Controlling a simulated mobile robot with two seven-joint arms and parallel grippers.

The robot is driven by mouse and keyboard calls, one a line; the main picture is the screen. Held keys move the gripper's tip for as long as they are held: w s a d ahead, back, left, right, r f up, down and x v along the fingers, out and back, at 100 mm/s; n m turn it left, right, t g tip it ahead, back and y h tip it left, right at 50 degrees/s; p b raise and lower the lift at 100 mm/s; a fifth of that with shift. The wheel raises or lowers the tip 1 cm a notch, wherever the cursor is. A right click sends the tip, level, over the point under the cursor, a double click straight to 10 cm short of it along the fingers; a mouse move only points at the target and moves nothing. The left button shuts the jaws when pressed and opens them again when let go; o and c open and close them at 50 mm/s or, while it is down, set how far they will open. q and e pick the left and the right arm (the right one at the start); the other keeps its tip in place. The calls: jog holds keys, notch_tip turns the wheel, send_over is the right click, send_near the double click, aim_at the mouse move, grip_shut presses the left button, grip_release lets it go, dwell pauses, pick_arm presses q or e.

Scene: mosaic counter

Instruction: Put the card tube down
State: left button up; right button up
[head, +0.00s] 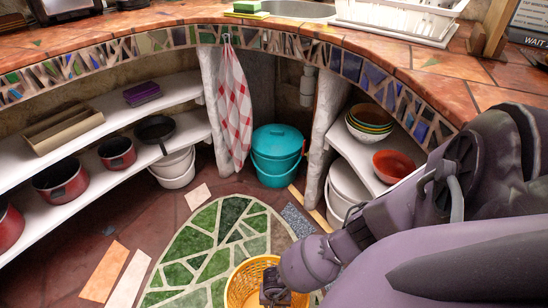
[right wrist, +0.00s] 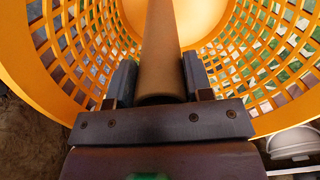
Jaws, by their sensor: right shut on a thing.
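The brown card tube (right wrist: 161,40) shows in the right wrist view, running lengthwise between the fingers of my right gripper (right wrist: 158,82). The gripper is shut on the tube. The yellow lattice basket (right wrist: 18,55) surrounds tube and fingers in that view. In the head view my right gripper (head: 274,286) is at the mouth of the yellow basket (head: 237,277), low over the floor. The tube cannot be made out in the head view, and whether it touches the basket bottom cannot be told. My left gripper is not in view.
The basket stands at the green mosaic patch (head: 205,250) on the floor. Loose tiles (head: 104,270) lie at left. A teal bucket (head: 277,155) stands under the curved counter (head: 290,35). Shelves (head: 95,185) at left hold red pots; bowls (head: 370,120) sit on the right shelf.

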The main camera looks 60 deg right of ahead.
pick_arm(q)
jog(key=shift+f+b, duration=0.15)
jog(key=shift+b, duration=0.15)
pick_arm(e)
jog(key=shift+f, duration=0.6)
jog(key=o, duration=1.2)
pick_arm(q)
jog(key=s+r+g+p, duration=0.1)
jog(key=p, duration=0.5)
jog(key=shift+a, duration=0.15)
pick_arm(e)
notch_tip(320, 180, up, 13)
